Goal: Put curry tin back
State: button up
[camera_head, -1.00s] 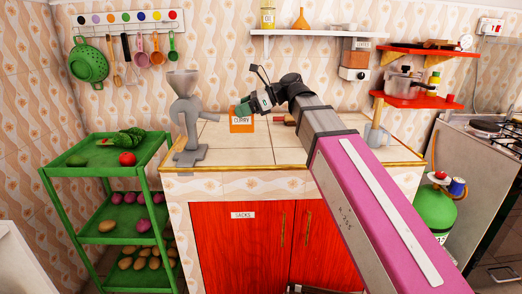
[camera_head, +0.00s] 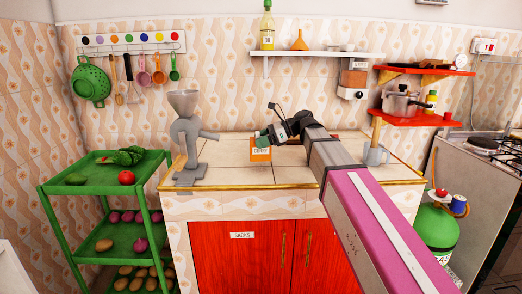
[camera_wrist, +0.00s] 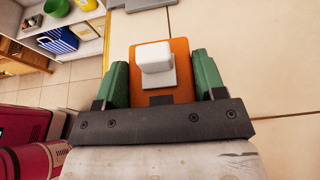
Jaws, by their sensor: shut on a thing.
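The curry tin (camera_head: 261,154) is an orange box with a white label, at the back of the tiled counter (camera_head: 233,173). My gripper (camera_head: 264,141) is at its top, with its green fingers on either side of the tin. In the wrist view my gripper (camera_wrist: 161,85) is shut on the tin, whose orange top (camera_wrist: 178,48) shows between the two green fingers. A white block-shaped part (camera_wrist: 155,57) on the tin lies between the fingers. Whether the tin touches the counter cannot be told.
A grey grinder (camera_head: 187,135) stands at the counter's left end. A white wall shelf (camera_head: 315,53) above holds an oil bottle (camera_head: 267,27) and an orange funnel (camera_head: 299,42). Red shelves (camera_head: 418,117) are at right. A green rack (camera_head: 105,190) with vegetables is at left.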

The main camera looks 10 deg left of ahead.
jog(key=shift+f, duration=1.85)
jog(key=shift+f, duration=0.1)
jog(key=o, duration=1)
jog(key=v, duration=0.7)
jog(key=shift+d+r, duration=0.2)
jog(key=shift+d, duration=0.05)
